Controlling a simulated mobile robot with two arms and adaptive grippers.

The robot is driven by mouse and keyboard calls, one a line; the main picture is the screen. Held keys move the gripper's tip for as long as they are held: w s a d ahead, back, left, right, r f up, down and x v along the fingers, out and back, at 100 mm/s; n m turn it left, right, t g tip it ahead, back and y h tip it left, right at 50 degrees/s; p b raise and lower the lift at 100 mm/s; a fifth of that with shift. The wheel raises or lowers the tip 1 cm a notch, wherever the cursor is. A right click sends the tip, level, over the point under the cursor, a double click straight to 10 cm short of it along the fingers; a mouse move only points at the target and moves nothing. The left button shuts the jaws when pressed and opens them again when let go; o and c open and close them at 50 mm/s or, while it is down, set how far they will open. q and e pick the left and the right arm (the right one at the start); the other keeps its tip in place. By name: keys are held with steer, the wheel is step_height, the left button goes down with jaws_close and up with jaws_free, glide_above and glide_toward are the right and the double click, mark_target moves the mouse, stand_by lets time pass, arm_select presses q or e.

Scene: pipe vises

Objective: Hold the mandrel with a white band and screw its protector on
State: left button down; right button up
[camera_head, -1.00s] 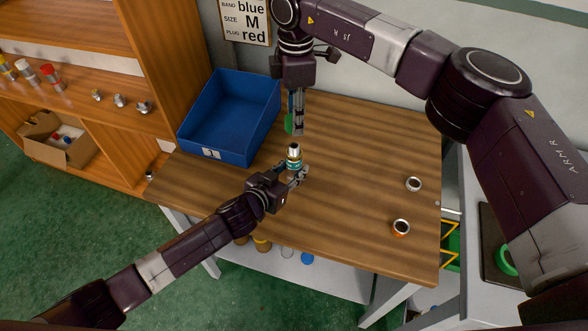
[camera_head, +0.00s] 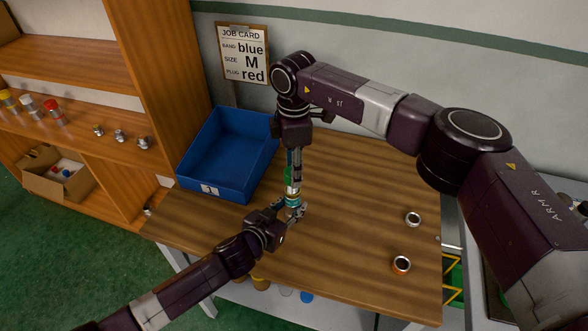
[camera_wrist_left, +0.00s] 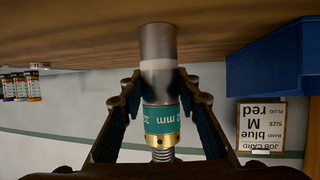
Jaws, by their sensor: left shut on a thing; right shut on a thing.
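The mandrel (camera_wrist_left: 158,90) is upright, with a grey body, a white band (camera_wrist_left: 158,65), a teal label, a brass collar and a threaded end. It also shows in the head view (camera_head: 292,201). My left gripper (camera_head: 297,212) is shut around it from the left, its fingers on both sides of the label. My right gripper (camera_head: 294,178) points straight down above the mandrel, shut on a green protector (camera_head: 288,173). The protector is partly hidden by the fingers. I cannot tell whether it touches the thread, which shows bare in the left wrist view.
A blue bin (camera_head: 226,155) stands at the table's back left. Two small ring-shaped parts (camera_head: 413,219) (camera_head: 401,264) lie at the right on the wooden table (camera_head: 350,200). A job card (camera_head: 243,53) hangs on the wall. A shelf with small parts stands left.

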steer(key=shift+f, duration=0.9)
steer(key=shift+f, duration=0.6)
steer(key=m, duration=0.5)
steer(key=shift+s, duration=0.1)
steer(key=shift+s+a+m, duration=0.15)
steer(key=shift+a+m, duration=0.15)
steer(key=shift+m, duration=0.5)
steer(key=shift+a+m, duration=0.2)
steer(key=shift+m, duration=0.7)
steer(key=shift+d+r+m, duration=0.1)
steer(key=shift+d+m, duration=0.2)
steer(key=shift+m, duration=0.3)
